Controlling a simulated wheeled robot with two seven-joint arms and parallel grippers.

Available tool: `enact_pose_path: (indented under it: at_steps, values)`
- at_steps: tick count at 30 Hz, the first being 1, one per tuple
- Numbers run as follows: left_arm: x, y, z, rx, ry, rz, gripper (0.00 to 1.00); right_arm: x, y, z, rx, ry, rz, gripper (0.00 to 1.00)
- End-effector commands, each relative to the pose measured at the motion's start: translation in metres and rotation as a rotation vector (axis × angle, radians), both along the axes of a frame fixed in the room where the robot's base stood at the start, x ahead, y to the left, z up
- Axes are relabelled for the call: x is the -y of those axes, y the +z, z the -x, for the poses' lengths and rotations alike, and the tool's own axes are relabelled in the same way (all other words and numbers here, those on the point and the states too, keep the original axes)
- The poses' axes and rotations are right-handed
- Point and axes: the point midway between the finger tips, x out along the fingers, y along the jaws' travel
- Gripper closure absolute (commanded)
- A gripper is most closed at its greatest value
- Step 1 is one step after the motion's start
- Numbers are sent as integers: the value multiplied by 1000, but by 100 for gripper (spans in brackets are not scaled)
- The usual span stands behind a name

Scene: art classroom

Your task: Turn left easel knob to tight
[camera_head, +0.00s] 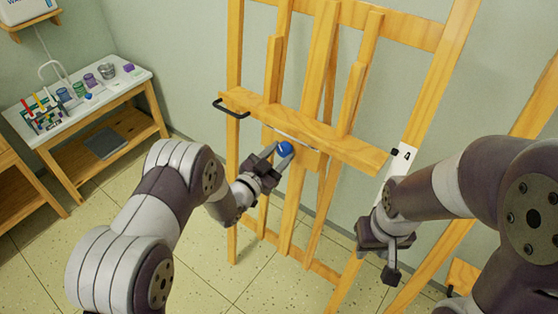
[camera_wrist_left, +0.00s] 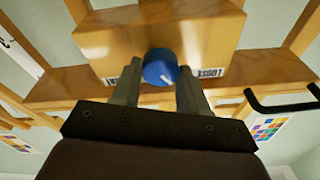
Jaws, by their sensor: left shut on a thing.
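The wooden easel (camera_head: 324,60) stands in front of me with a horizontal ledge across it. Its blue knob (camera_head: 285,148) sits on a wooden block under the ledge. In the left wrist view the knob (camera_wrist_left: 160,68) is round and blue with a white pointer mark, which points to the lower right. A label reading LOOSE (camera_wrist_left: 209,72) is on the right of the block, and another label (camera_wrist_left: 110,82) on the left is partly hidden by a finger. My left gripper (camera_head: 272,160) is shut on the knob, one finger on each side. My right gripper (camera_head: 385,240) hangs beside the easel's right leg, away from the knob.
A black handle (camera_head: 230,109) sticks out at the ledge's left end. A white panel (camera_head: 403,160) is by the ledge's right end. A white-topped table (camera_head: 130,77) with cups and markers stands at the left. Open floor lies between it and the easel.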

Motion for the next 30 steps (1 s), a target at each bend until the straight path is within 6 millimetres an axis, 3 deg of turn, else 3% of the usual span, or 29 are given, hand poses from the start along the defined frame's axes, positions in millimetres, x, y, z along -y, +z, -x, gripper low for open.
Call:
enact_pose_path:
  at_steps: [1, 30]
  values:
    - [-1, -5, -1, 25, -5, -32, 87, 0, -9, 0, 0, 0, 0, 64]
    - [-3, -4, -2, 560, -165, -767, 87, 0, -103, 0, 0, 0, 0, 64]
